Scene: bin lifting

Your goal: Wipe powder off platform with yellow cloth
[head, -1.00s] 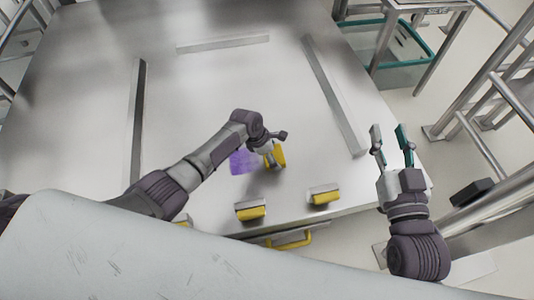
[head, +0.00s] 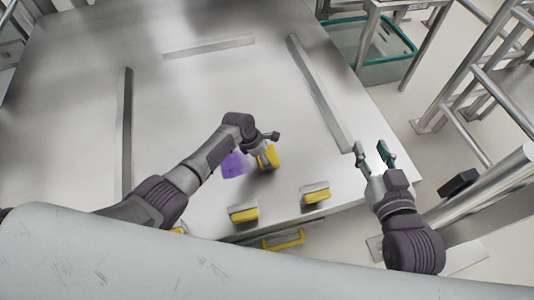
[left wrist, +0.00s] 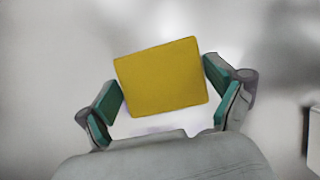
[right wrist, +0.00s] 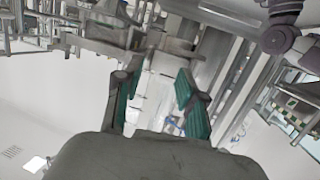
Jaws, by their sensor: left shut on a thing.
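The yellow cloth (head: 271,156) is a thick pad in my left gripper (head: 264,150), low over the metal platform (head: 215,90). In the left wrist view the cloth (left wrist: 162,77) sits between the teal fingers of my left gripper (left wrist: 165,95). I cannot tell whether the cloth touches the platform. The purple powder (head: 234,164) lies on the platform just left of the cloth, partly hidden by my left arm. A faint purple tint (left wrist: 158,129) shows below the cloth in the left wrist view. My right gripper (head: 374,154) is open and empty at the platform's right edge; its spread fingers (right wrist: 157,100) show in the right wrist view.
Two yellow-and-grey blocks (head: 244,213) (head: 316,194) stand along the near edge. A yellow handle (head: 284,239) is below that edge. Raised metal bars (head: 320,95) (head: 125,130) (head: 208,46) lie on the platform. A teal-rimmed bin (head: 390,70) and metal rails (head: 490,70) stand to the right.

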